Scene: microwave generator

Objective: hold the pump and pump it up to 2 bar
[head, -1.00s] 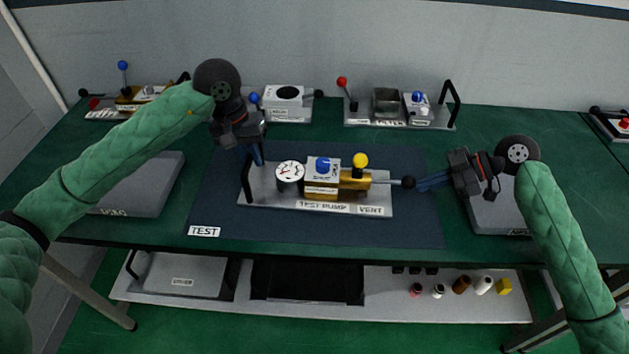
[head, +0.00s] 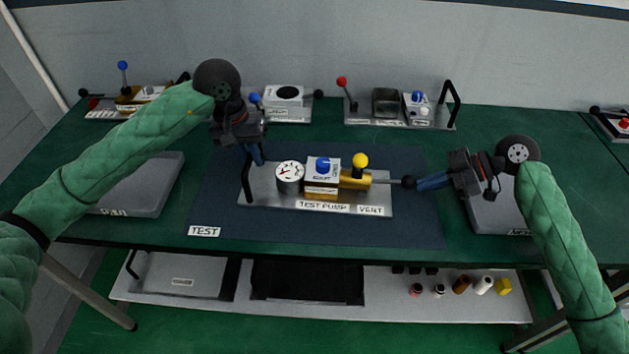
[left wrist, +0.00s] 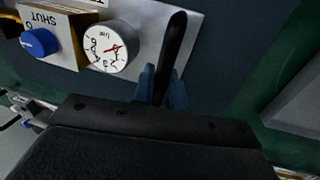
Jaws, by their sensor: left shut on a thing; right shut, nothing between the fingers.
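The test pump (head: 325,185) is on a silver plate on the dark blue TEST mat, with a round white gauge (head: 290,172), a blue knob (head: 323,165) and a yellow-topped vent (head: 360,160). The gauge (left wrist: 110,45) and its red needle also show in the left wrist view; the reading is too small to be sure. My left gripper (head: 256,158) is shut on the black handle (left wrist: 175,45) at the plate's left end. My right gripper (head: 420,183) is shut with nothing between its fingers, its tips at the black knob (head: 408,182) of the pump's rod.
Grey boxes stand left (head: 150,185) and right (head: 490,210) of the mat (head: 300,230). Other bench units (head: 285,100) line the back, one with a red-knobbed lever (head: 342,81). A lower shelf (head: 385,305) holds small fittings.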

